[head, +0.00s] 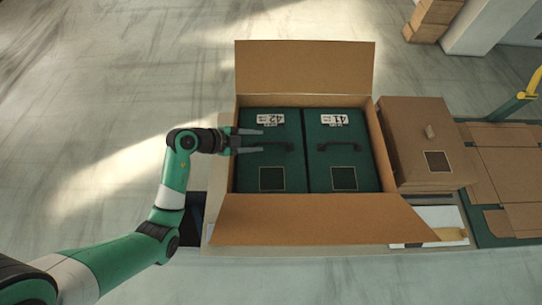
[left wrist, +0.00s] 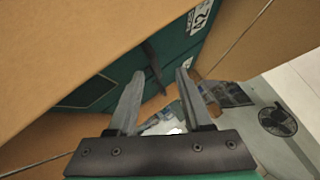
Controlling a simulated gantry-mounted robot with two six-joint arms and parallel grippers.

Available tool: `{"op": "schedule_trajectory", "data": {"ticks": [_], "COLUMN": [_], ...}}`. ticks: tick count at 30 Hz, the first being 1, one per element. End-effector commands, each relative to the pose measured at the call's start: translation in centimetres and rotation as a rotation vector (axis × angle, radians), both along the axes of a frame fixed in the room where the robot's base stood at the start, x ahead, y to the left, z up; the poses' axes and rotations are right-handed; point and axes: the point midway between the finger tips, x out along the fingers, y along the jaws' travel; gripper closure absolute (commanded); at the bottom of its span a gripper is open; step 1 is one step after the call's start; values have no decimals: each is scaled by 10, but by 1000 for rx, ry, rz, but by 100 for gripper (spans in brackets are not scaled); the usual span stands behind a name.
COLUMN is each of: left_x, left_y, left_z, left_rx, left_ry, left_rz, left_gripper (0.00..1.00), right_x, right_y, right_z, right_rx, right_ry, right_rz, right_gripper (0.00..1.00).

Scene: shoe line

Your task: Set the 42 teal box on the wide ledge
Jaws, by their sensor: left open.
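The 42 teal box (head: 248,170) stands in the left half of an open cardboard carton (head: 305,218), its label and dark handle (head: 277,147) facing up. My left gripper (head: 262,140) is open above this box, its fingers near the left end of the handle. In the left wrist view the teal box (left wrist: 185,45) and its handle (left wrist: 152,62) show beyond the open fingers (left wrist: 160,80), with nothing held between them. I cannot make out whether the fingers touch the handle. My right gripper is not in view. I cannot identify a wide ledge in these views.
The 41 teal box (head: 342,175) stands right beside it in the carton. The carton's flaps are spread open. A closed brown box (head: 418,130) stands to the right, with flat cardboard (head: 505,165) beyond it. The floor to the left is clear.

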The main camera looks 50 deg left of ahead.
Motion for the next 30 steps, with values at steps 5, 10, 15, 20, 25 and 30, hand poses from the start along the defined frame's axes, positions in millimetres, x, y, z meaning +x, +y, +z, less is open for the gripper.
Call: {"op": "schedule_trajectory", "data": {"ticks": [5,10,15,20,25,30], "left_x": [19,34,34,34,34,34], "left_y": [-17,-20,-20,-20,-20,-20], "left_z": [-24,-31,-29,-29,-29,-29], "left_rx": [1,1,0,0,0,1], "left_ry": [0,1,0,0,0,0], "left_rz": [-6,-1,0,0,0,-1], "left_gripper": [50,50,50,73,100,100], "right_x": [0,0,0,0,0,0], "right_y": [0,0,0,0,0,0], "right_z": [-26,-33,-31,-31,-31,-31], "right_rx": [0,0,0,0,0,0], "right_ry": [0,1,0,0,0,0], "right_rz": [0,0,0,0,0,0], "right_gripper": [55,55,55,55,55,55]}}
